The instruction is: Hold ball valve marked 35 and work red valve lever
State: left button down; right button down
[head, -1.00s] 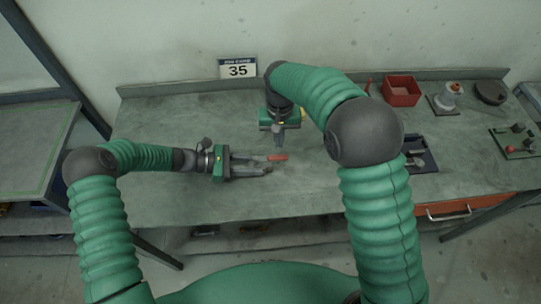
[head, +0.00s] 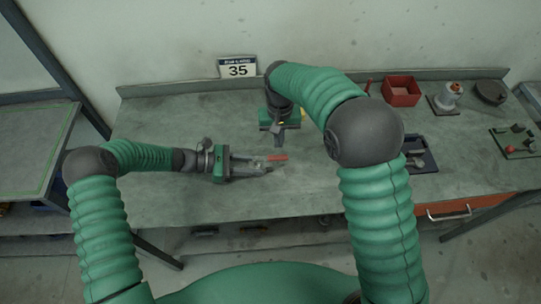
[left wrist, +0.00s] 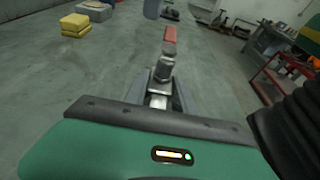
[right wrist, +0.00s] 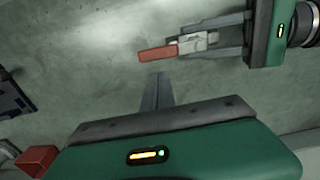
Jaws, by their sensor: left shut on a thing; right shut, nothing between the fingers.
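The ball valve (right wrist: 197,41) is a small grey metal body with a red lever (right wrist: 158,54). In the head view the red lever (head: 278,157) points to the right, past the fingertips of my left gripper (head: 262,167). My left gripper is shut on the valve body, which also shows between its fingers in the left wrist view (left wrist: 163,68). My right gripper (right wrist: 158,78) is shut and empty, pointing down just beside the lever with a small gap. The sign reading 35 (head: 238,70) stands at the back of the bench. No number is readable on the valve itself.
The bench top (head: 170,200) is clear around the grippers. A red bin (head: 402,92), a white-topped fitting (head: 447,97) and a dark round part (head: 490,92) stand at the back right. A dark tray (head: 420,155) lies to the right of my right arm.

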aim_at(281, 156)
dwell(0.3)
jog(key=shift+f, duration=2.15)
jog(key=shift+s, duration=0.15)
jog(key=shift+s+d, duration=0.25)
jog(key=shift+s, duration=0.25)
jog(key=shift+s, duration=0.15)
jog(key=shift+s+d, duration=0.1)
jog(key=shift+s, duration=0.5)
